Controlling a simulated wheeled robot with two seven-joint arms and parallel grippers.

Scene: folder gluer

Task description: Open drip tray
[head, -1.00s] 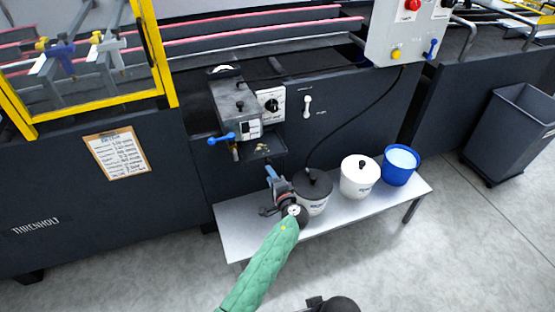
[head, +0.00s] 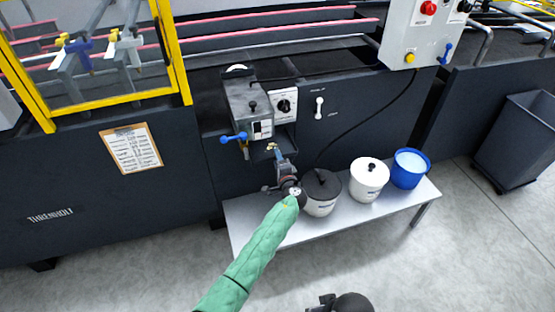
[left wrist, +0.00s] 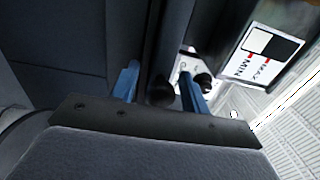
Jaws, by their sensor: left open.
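The drip tray (head: 286,140) is a dark, shallow part low on the machine's front, under the grey glue unit (head: 243,100). My left gripper (head: 277,152) is just below and in front of it, pointing up at the machine, and hides part of it. In the left wrist view the two blue fingers (left wrist: 161,88) are apart. A dark round knob (left wrist: 162,93) appears between them; I cannot tell whether they touch it. A dark part at the bottom of the head view looks like my right gripper (head: 338,303); its fingers are unclear.
A low grey bench (head: 250,232) holds a dark-lidded pot (head: 321,193), a white pot (head: 368,180) and a blue bucket (head: 409,168). A blue-handled valve (head: 233,137) sticks out left of the tray. A black cable (head: 365,122) hangs to the right. The floor in front is clear.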

